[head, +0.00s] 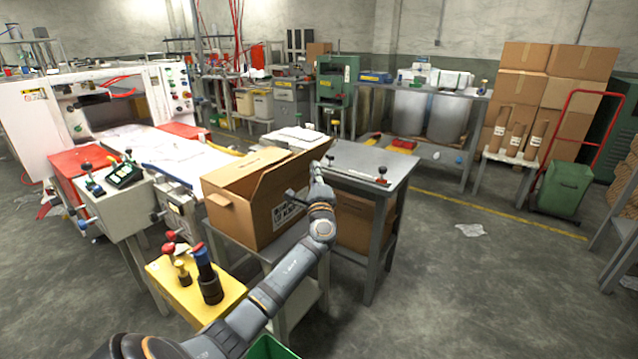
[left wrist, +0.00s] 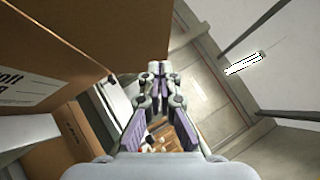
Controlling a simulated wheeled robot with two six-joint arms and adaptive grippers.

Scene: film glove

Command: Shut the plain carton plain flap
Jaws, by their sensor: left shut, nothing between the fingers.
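The plain brown carton (head: 235,212) stands on a grey table, with a printed white label on its right-hand side. A long flap (head: 290,168) stands up and leans outward along its right-hand top edge. A small flap sticks out at the carton's left end. My left gripper (head: 328,159) is beside the carton's right side, close to the raised flap; its fingers are small and partly hidden in the head view. In the left wrist view the gripper (left wrist: 158,68) is shut and empty, with brown cardboard (left wrist: 50,50) to its left and above. Contact cannot be told. My right gripper is out of view.
A yellow block with knobs (head: 190,285) stands in front of the carton. A grey table (head: 365,160) lies behind it, with another carton (head: 360,222) below. A white machine (head: 45,115) is at left. Open floor (head: 470,290) lies to the right.

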